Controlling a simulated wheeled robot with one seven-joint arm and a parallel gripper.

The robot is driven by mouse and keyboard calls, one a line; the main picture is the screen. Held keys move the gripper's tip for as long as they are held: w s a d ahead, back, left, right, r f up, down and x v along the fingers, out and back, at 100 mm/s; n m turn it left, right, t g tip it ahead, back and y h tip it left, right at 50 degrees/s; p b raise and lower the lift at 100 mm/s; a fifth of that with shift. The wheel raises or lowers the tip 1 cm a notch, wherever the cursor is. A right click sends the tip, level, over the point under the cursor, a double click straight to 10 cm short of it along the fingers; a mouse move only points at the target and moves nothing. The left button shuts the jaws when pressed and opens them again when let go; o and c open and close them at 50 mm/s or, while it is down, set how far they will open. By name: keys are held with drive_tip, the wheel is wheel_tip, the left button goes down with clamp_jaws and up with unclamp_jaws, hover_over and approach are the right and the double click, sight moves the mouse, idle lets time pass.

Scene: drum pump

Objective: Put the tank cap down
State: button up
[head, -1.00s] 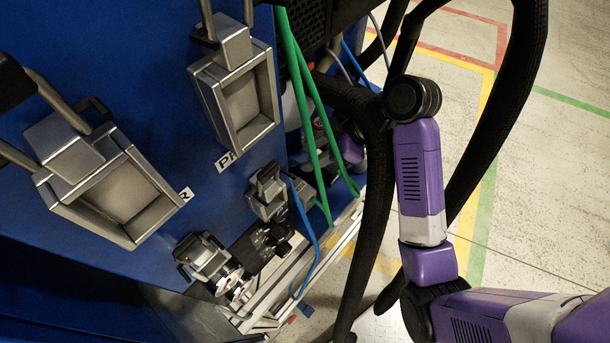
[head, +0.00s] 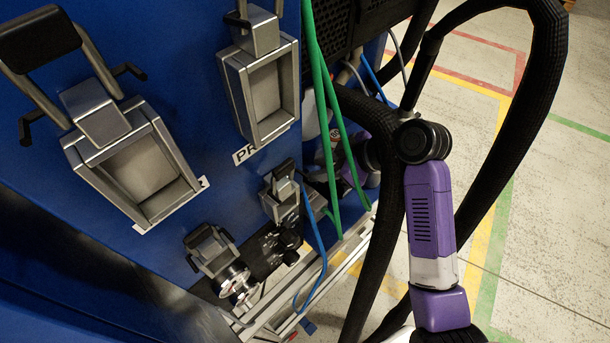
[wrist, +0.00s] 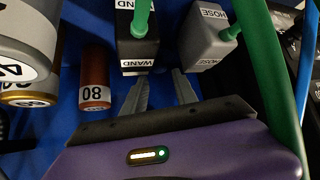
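In the wrist view my gripper (wrist: 160,92) has its two grey fingers apart, with blue surface showing between them and nothing seen held. I cannot make out the tank cap in any view. In front of the fingers are a black block labelled WAND (wrist: 137,45) and a grey block labelled HOSE (wrist: 205,45), each with a green line. Left of the fingers is a red-brown cylinder marked 80 (wrist: 95,80). In the head view the fingers are hidden; purple parts of my arm show behind the green lines and black hose.
A blue cabinet (head: 185,65) with metal-framed holders (head: 265,85) fills the left of the head view. Green lines (head: 325,110) and a thick black hose (head: 372,240) hang close to my arm. Open floor (head: 550,200) lies at right. A blue line (wrist: 307,60) is at right in the wrist view.

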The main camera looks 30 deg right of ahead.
sight(305, 172)
drive_tip(key=x, duration=0.4)
drive_tip(key=shift+f, duration=0.25)
drive_tip(key=shift+c, duration=0.2)
clamp_jaws()
drive_tip(key=shift+r, duration=0.1)
drive_tip(key=shift+r, duration=0.1)
